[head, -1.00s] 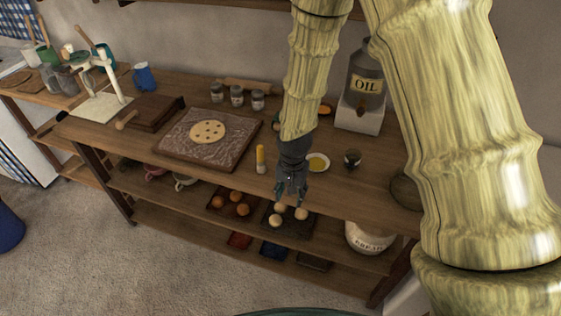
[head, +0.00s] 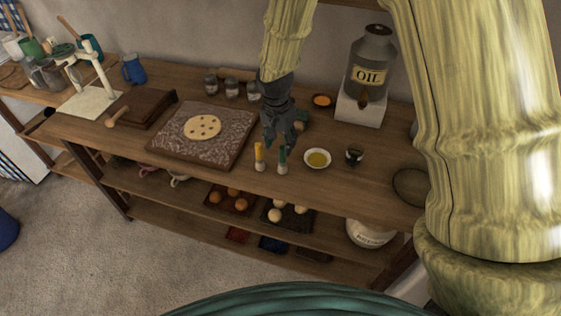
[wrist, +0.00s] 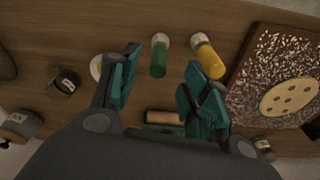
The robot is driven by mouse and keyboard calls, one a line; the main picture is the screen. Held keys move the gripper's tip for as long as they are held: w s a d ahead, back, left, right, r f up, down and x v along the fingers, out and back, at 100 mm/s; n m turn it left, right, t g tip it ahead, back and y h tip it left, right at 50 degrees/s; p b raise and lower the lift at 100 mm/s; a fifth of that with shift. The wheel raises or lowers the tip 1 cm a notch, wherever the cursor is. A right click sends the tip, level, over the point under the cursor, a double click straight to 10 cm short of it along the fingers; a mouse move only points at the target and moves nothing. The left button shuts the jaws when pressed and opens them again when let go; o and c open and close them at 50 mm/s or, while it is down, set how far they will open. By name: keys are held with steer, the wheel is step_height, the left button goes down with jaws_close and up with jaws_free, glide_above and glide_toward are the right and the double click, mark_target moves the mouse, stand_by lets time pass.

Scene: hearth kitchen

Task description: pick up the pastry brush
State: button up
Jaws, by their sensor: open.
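A small tan and green piece, possibly the pastry brush, shows low between my fingers in the wrist view (wrist: 165,119); its green part shows beside my gripper in the head view (head: 302,117). I cannot tell its full shape. A green-topped piece (head: 282,160) and a yellow-topped piece (head: 259,157) stand near the counter's front edge. They also show in the wrist view, green (wrist: 159,57) and yellow (wrist: 209,60). My gripper (head: 278,146) is above the counter, just behind these two. Its fingers (wrist: 160,85) are apart, with nothing held between them.
A dough board (head: 172,148) lies left of my gripper. A small dish of oil (head: 317,159) and a small dark pot (head: 354,155) stand right. An oil can (head: 370,60) and jars (head: 231,89) stand at the back. Eggs lie on the shelf below.

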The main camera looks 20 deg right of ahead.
mark_target(282, 148)
steer(key=f, duration=0.2)
steer(key=f+p, duration=0.1)
steer(key=f, duration=0.1)
steer(key=shift+w+d, duration=0.25)
steer(key=shift+d, duration=0.1)
steer(key=shift+f, duration=0.45)
steer(key=shift+w+d+f+p, duration=0.15)
steer(key=shift+f+p, duration=0.9)
steer(key=shift+f, duration=0.25)
steer(key=shift+w+d+f+p, duration=0.15)
steer(key=shift+f+p, duration=0.25)
steer(key=shift+f, duration=0.9)
jaws_close()
